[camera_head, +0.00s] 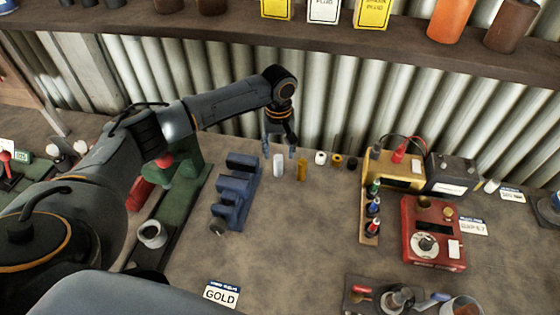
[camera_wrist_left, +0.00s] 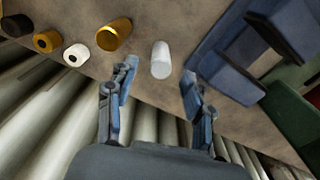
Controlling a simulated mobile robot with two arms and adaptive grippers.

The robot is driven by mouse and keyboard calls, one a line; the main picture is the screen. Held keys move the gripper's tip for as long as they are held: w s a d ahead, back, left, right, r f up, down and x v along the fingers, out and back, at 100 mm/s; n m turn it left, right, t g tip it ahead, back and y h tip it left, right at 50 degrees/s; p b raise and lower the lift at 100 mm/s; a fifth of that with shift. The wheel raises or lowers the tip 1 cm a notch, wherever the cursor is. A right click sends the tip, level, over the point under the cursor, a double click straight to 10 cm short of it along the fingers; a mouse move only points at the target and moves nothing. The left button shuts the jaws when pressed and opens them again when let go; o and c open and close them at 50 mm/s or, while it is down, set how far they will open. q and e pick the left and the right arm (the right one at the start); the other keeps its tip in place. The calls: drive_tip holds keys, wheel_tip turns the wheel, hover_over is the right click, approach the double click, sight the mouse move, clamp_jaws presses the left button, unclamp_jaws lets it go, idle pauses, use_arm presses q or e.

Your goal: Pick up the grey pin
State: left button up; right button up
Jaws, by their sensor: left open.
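A light grey cylindrical pin (camera_head: 278,165) stands upright on the bench near the corrugated wall, just right of the blue slotted block (camera_head: 237,185). My left gripper (camera_head: 279,148) is open, fingers pointing down, by the wall side of the pin. In the left wrist view the grey pin (camera_wrist_left: 160,60) lies just beyond the open fingertips (camera_wrist_left: 158,78), roughly centred between them. The fingers do not visibly touch it. My right gripper is not in view.
A gold pin (camera_head: 301,171) stands close right of the grey one, then a white (camera_head: 320,158), a yellow (camera_head: 337,160) and a dark pin (camera_head: 352,163). A shelf (camera_head: 220,34) runs above. A red box (camera_head: 433,232) stands right. The middle bench is clear.

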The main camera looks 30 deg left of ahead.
sight(278, 157)
use_arm(q)
wheel_tip(278, 157, down, 4)
drive_tip(key=shift+w+a+f+p, duration=0.15)
drive_tip(key=shift+f+p, duration=0.1)
drive_tip(key=shift+p, duration=0.65)
drive_tip(key=shift+f, duration=0.2)
drive_tip(key=shift+r, duration=0.1)
clamp_jaws()
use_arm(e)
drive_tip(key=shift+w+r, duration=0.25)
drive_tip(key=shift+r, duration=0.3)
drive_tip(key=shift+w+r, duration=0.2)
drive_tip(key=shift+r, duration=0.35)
